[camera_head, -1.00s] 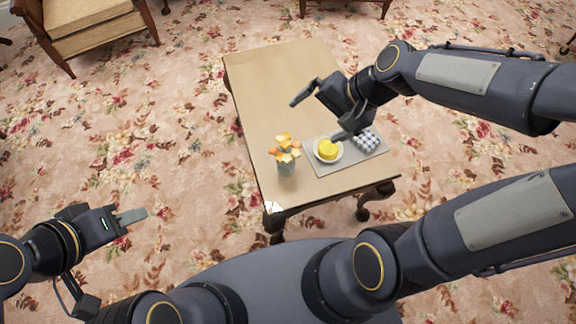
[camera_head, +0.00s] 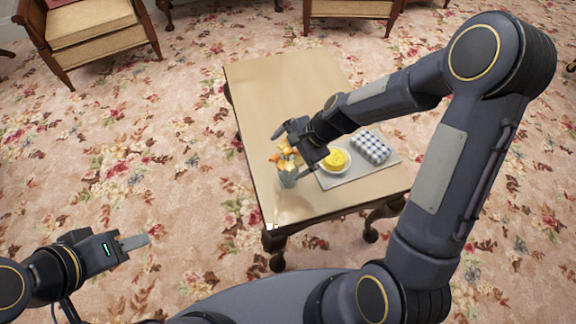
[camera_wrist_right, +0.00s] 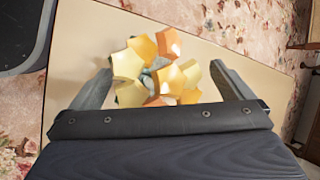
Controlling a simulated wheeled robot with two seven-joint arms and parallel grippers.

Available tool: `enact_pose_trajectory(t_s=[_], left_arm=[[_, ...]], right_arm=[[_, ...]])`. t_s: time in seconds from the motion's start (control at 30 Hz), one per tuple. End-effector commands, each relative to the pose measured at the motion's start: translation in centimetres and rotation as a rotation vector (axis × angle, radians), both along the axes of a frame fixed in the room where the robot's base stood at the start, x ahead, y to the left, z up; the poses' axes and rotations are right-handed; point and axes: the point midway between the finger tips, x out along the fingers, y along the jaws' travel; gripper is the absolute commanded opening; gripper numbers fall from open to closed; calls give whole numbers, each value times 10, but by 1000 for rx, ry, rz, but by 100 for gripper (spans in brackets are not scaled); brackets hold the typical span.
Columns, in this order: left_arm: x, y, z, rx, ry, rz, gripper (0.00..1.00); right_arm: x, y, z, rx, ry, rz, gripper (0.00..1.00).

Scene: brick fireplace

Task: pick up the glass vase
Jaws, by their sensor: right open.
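The glass vase (camera_head: 287,179) stands upright near the front left part of the wooden table. It holds orange and yellow flowers (camera_wrist_right: 157,68), which fill the middle of the right wrist view and hide most of the vase there. My right gripper (camera_head: 292,152) is open, just above and around the flowers in the head view. In the right wrist view its two fingers (camera_wrist_right: 160,82) lie on either side of the flowers, with nothing gripped. My left gripper (camera_head: 135,242) is off to the left over the carpet, away from the table; its jaw opening is not clear.
The wooden table (camera_head: 262,88) has free room at its far end. Right of the vase, a grey mat (camera_head: 345,181) carries a white plate with yellow food (camera_head: 336,159) and a blue checked cloth item (camera_head: 371,147). Armchairs (camera_head: 88,32) stand at the back.

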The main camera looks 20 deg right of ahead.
Motion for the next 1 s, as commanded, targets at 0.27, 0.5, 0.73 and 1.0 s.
enact_pose_trajectory(t_s=[0.27, 0.5, 0.73, 1.0], left_arm=[[0, 0, -3, 0, 0, 0, 36], [0, 0, -3, 0, 0, 0, 36], [0, 0, -3, 0, 0, 0, 36], [0, 0, -2, 0, 0, 0, 36]], right_arm=[[2, 5, -7, -1, -2, 0, 100], [2, 5, -7, 0, -1, 0, 76], [2, 5, -7, -1, -2, 0, 46], [2, 5, -6, -1, -2, 1, 40]])
